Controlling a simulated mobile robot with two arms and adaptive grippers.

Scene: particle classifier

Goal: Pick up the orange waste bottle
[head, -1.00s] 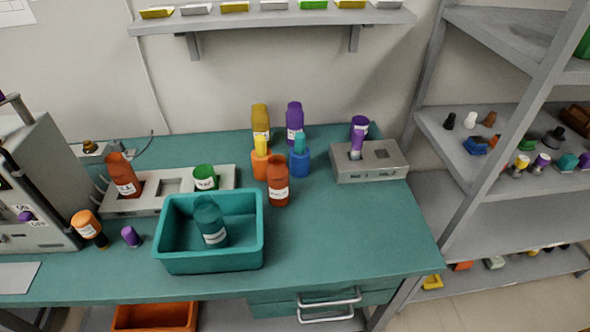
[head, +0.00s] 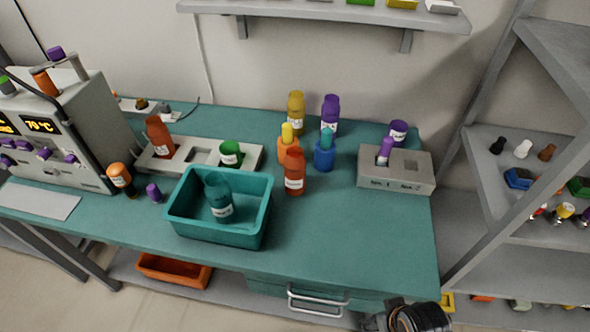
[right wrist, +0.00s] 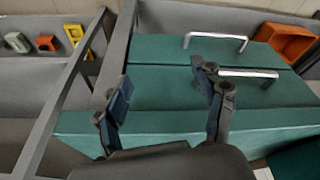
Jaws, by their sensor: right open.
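A red-orange bottle with a white label (head: 294,172) stands upright on the teal bench, right of the teal bin. A similar red-orange bottle (head: 159,138) sits in the left grey holder. A smaller orange-topped bottle (head: 120,176) is by the machine. I cannot read clearly which label says waste. My right gripper (right wrist: 162,88) is open and empty in the right wrist view, in front of the teal drawers (right wrist: 170,105). In the head view only part of my right arm shows at the bottom right, well away from the bottles. My left gripper is not in view.
The teal bin (head: 190,228) holds a teal bottle (head: 219,197). A grey holder (head: 420,172) is at the right. The bench's right front is clear.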

